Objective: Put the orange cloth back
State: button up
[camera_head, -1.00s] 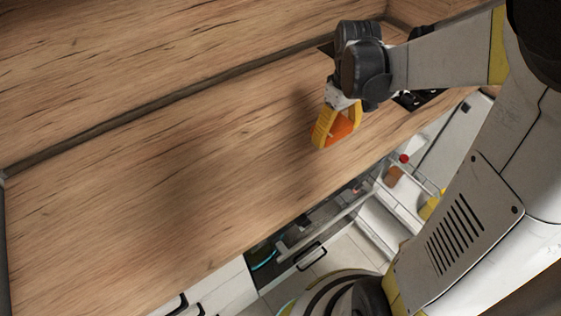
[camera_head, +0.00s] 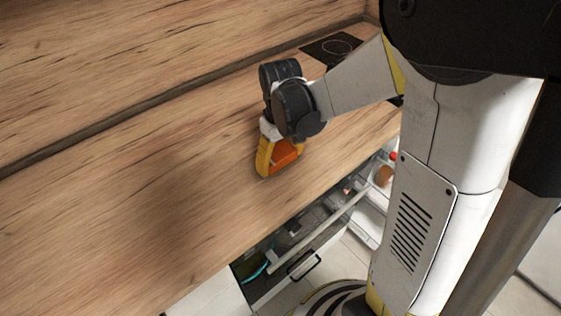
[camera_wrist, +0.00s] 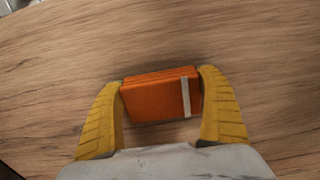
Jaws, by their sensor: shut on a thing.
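The orange cloth (camera_wrist: 155,100) is a small folded block with a pale band near its right end in the wrist view. My gripper (camera_wrist: 161,97) has its two yellow fingers shut on the cloth's two ends. In the head view the cloth (camera_head: 285,157) hangs between the fingers of my gripper (camera_head: 279,156), over the wooden worktop (camera_head: 130,215). The gap between the cloth and the worktop is hard to judge.
An open drawer (camera_head: 300,222) with several items, including a blue ring-like thing (camera_head: 258,270), lies below the worktop's front edge. A black hob (camera_head: 333,47) is at the back right. Further right, another open compartment holds a red thing (camera_head: 393,156) and a brown thing (camera_head: 382,176). The worktop's left part is clear.

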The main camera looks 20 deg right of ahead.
aim_at(281, 156)
jog(key=shift+f, duration=0.15)
jog(key=o, duration=0.8)
jog(key=shift+o, duration=0.2)
jog(key=shift+r, duration=0.2)
notch_tip(281, 156, up, 12)
jog(key=p, duration=0.5)
jog(key=s+r+m+t, duration=0.3)
jog(key=s+r+t, duration=0.3)
jog(key=s, duration=0.5)
jog(key=shift+s+a+m+t, duration=0.2)
jog(key=shift+m+t, duration=0.1)
jog(key=shift+t, duration=0.3)
